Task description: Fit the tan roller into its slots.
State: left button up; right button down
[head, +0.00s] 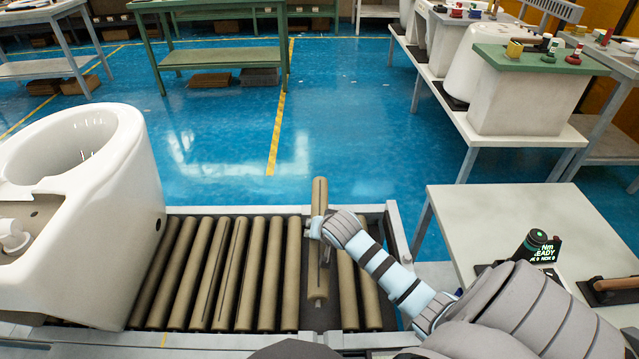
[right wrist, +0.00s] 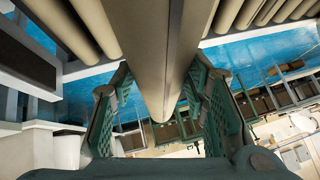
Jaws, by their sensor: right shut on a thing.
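The tan roller (head: 319,268) is held by my right gripper (head: 318,227), which is shut on it near its far part. The roller lies lengthwise over a dark gap (head: 320,321) in the row of rollers on the conveyor (head: 235,210). Its far end sticks out beyond the conveyor's far rail, and it looks raised above the neighbouring rollers. The slots themselves are hard to make out. In the right wrist view the roller (right wrist: 158,45) runs between the green fingers of my right gripper (right wrist: 165,90). My left gripper is not in view.
A white toilet (head: 90,230) sits on the conveyor's left part. Several tan rollers (head: 235,275) lie left of the gap and two (head: 348,290) lie right of it. A grey table (head: 500,215) with a dark device (head: 535,245) stands at the right. Blue floor beyond the conveyor is clear.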

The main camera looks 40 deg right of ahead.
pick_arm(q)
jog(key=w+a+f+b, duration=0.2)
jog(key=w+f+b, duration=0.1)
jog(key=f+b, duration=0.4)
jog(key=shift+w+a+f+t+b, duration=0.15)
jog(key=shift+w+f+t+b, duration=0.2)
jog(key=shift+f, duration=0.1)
pick_arm(e)
notch_tip(320, 180, down, 16)
jog(key=shift+f, duration=0.15)
jog(key=shift+w, duration=0.1)
jog(key=c, duration=0.9)
grip_release()
jog(key=shift+f, duration=0.1)
jog(key=shift+c, duration=0.2)
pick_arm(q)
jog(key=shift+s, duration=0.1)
